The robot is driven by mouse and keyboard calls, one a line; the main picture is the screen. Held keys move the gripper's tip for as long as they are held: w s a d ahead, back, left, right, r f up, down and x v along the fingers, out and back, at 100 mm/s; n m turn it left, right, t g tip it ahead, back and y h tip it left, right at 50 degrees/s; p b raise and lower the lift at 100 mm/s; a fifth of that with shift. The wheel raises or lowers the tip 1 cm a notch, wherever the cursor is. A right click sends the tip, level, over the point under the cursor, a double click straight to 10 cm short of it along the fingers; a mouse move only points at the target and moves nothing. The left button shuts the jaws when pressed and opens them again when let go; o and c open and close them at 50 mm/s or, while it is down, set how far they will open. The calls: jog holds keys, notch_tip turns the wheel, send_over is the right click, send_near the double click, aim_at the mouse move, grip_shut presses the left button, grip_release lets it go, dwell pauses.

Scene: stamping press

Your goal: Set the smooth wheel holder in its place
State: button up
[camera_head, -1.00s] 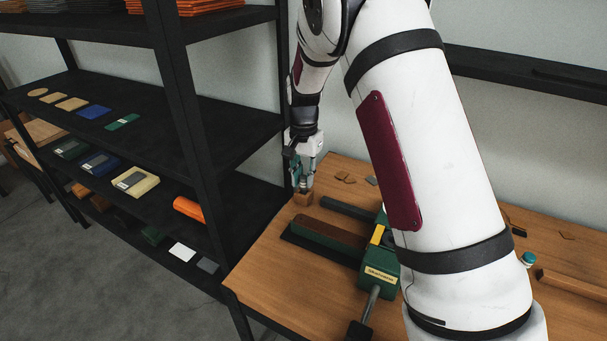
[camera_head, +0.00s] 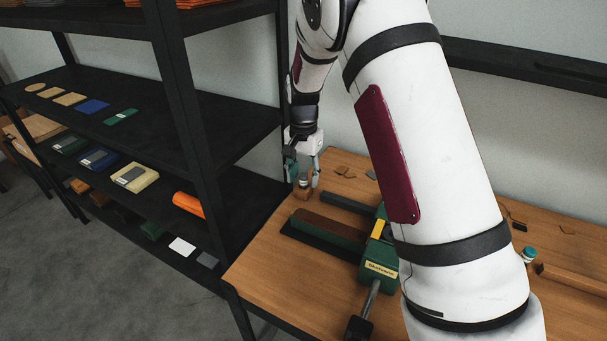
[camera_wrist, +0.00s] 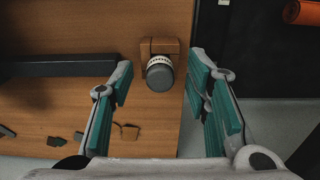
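A dark grey round piece with a pale ridged ring, which I take to be the smooth wheel holder (camera_wrist: 159,75), stands at a small wooden block (camera_wrist: 160,46) on the table. From above it overlaps the block; how deep it sits cannot be told. My gripper (camera_wrist: 158,84) is open, with one teal-padded finger on each side of the piece and a visible gap to both. In the head view my gripper (camera_head: 303,178) is over the small block (camera_head: 303,191) at the table's back left corner, and its fingers partly hide the piece.
A green press (camera_head: 380,262) with a lever and a long dark bed stands on the wooden table (camera_head: 262,270). A black shelf rack (camera_head: 195,140) with flat pieces and an orange roll (camera_head: 188,205) is close on the left. A teal-topped piece (camera_head: 529,254) stands at the right.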

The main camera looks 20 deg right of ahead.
aim_at(303, 175)
notch_tip(303, 175, up, 12)
dwell(0.7)
jog(key=s+r+n+t, duration=0.1)
jog(key=s+r+n, duration=0.1)
jog(key=s+r, duration=0.6)
jog(key=s+r+n+t, duration=0.1)
jog(key=s+n+t, duration=0.1)
jog(key=s, duration=1.1)
jog(key=s+r+n+t, duration=0.1)
jog(key=s+n, duration=0.4)
jog(key=s, duration=0.8)
jog(key=shift+s+a+r+t, duration=0.2)
jog(key=shift+r+t, duration=0.15)
jog(key=shift+t, duration=0.15)
